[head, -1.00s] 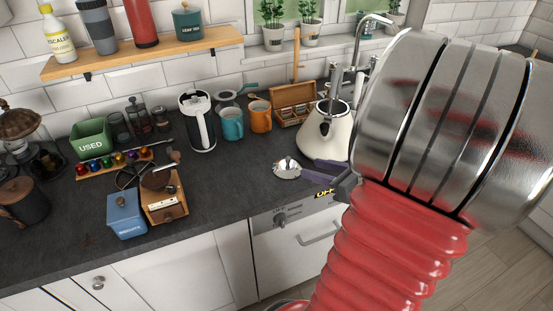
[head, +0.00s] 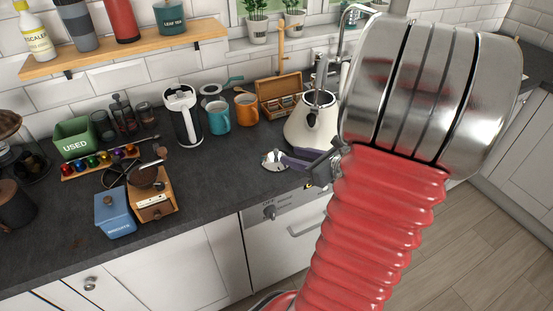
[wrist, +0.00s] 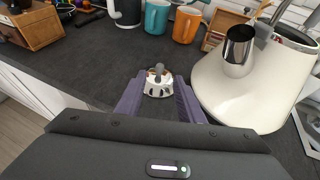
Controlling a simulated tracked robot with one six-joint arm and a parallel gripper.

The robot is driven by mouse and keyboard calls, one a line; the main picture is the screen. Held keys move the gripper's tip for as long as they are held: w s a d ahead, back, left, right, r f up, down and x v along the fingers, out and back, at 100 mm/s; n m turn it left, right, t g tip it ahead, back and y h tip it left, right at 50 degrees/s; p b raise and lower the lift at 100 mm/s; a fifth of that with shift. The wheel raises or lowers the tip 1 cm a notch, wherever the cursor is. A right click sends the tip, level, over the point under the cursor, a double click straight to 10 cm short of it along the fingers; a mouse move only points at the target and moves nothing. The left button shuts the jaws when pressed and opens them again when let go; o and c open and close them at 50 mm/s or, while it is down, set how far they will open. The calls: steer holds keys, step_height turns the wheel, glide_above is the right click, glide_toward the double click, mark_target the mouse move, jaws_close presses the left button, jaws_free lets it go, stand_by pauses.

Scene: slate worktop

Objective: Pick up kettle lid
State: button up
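The kettle lid (head: 275,160) is a small shiny metal dome near the worktop's front edge, left of the kettle (head: 310,125). In the wrist view the lid (wrist: 158,86) shows a knob on top and dark slots around its side. My gripper (head: 286,158) has purple fingers that reach toward the lid from the right. In the wrist view my gripper (wrist: 159,92) is open, with one finger on each side of the lid; whether they touch it I cannot tell. The cream kettle (wrist: 225,95) stands close to the right finger, its top uncovered.
An orange mug (head: 246,108), a teal mug (head: 219,116) and a white-and-black electric kettle (head: 183,115) stand behind. A wooden grinder (head: 152,195) and a blue tin (head: 115,212) are at left. Dark worktop (head: 220,180) between them is clear.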

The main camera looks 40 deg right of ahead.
mark_target(276, 157)
steer(key=shift+x, duration=1.75)
steer(key=shift+w+f, duration=0.1)
steer(key=shift+w, duration=0.05)
steer(key=shift+x, duration=2.45)
steer(key=shift+f, duration=0.1)
steer(key=shift+c, duration=0.3)
jaws_close()
